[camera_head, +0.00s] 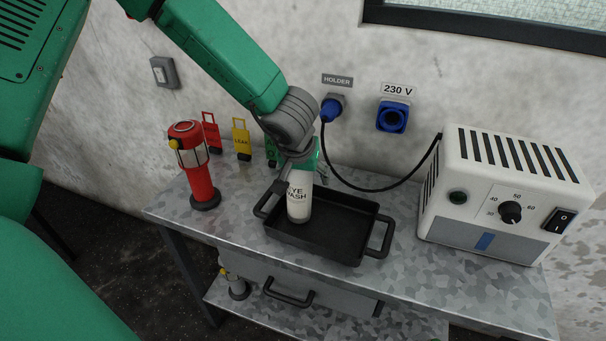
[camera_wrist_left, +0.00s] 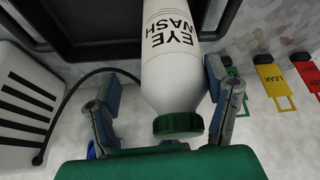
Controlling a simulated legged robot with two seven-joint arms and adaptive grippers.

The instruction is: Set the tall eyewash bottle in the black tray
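The tall eyewash bottle (camera_head: 298,208), white with black "EYE WASH" letters, stands upright inside the black tray (camera_head: 340,238), towards its left side. My left gripper (camera_head: 303,165) is above the tray at the bottle's top. In the left wrist view the bottle (camera_wrist_left: 172,60) with its green cap lies between the two fingers of this gripper (camera_wrist_left: 160,80). A gap shows between the bottle and the left-hand finger; the right-hand finger is very close to it. The gripper looks open around the bottle. The tray (camera_wrist_left: 100,22) shows behind it. My right gripper is not in view.
A red lamp (camera_head: 200,180) stands left of the tray on the metal bench (camera_head: 400,285). Red, yellow and green tags (camera_head: 241,138) are by the wall. A white heater-like box (camera_head: 500,190) stands at right, its black cable running to a blue wall plug (camera_head: 331,108).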

